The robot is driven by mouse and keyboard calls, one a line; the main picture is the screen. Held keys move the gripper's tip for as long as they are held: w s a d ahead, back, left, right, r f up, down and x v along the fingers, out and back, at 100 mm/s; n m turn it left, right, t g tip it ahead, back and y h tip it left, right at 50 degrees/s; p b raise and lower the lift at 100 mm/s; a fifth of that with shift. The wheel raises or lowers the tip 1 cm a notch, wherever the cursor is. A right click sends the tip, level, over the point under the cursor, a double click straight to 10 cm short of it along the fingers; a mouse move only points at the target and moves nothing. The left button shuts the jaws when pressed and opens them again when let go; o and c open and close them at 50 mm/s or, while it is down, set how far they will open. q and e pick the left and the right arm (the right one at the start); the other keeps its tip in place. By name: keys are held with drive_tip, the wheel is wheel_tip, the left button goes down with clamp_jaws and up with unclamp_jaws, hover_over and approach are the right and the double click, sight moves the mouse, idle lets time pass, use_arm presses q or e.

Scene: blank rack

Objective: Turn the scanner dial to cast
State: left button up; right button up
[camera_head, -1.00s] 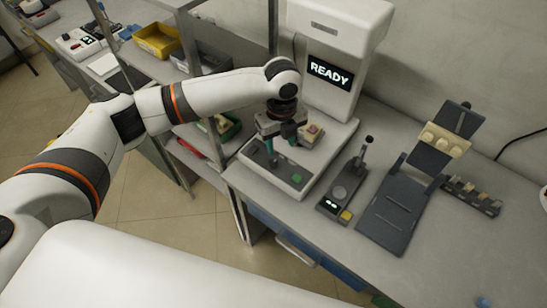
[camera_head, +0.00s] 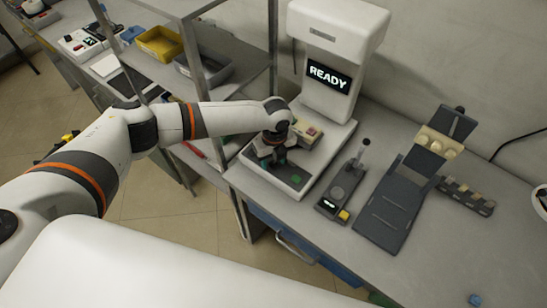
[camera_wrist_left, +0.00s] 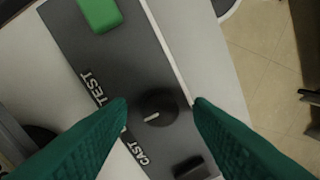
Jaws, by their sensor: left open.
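The scanner (camera_head: 331,75) is a white upright machine on the bench, its screen reading READY. Its dark control panel (camera_head: 292,178) lies along the front of its base. In the left wrist view the round black dial (camera_wrist_left: 157,108) sits on the panel between the TEST and CAST labels, with a white pointer line. A green button (camera_wrist_left: 100,14) is further along the panel. My left gripper (camera_wrist_left: 160,103) is open, its green fingertips on either side of the dial; I cannot tell if they touch it. In the head view the gripper (camera_head: 270,160) hides the dial.
A beige and red block (camera_head: 307,134) sits on the scanner base behind the gripper. A dark device with a lever (camera_head: 340,192) and a dark sloped stand (camera_head: 398,200) are to the right. A shelf post (camera_head: 190,55) stands near my left arm.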

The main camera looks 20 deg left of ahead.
use_arm(q)
drive_tip(key=shift+f, duration=0.2)
drive_tip(key=shift+c, duration=0.6)
drive_tip(key=c, duration=0.9)
drive_tip(key=shift+n, duration=0.3)
drive_tip(key=n+p, duration=0.2)
drive_tip(key=n, duration=0.2)
drive_tip(key=shift+r, duration=0.15)
drive_tip(key=shift+n+p, duration=1.1)
drive_tip(key=shift+n, duration=1)
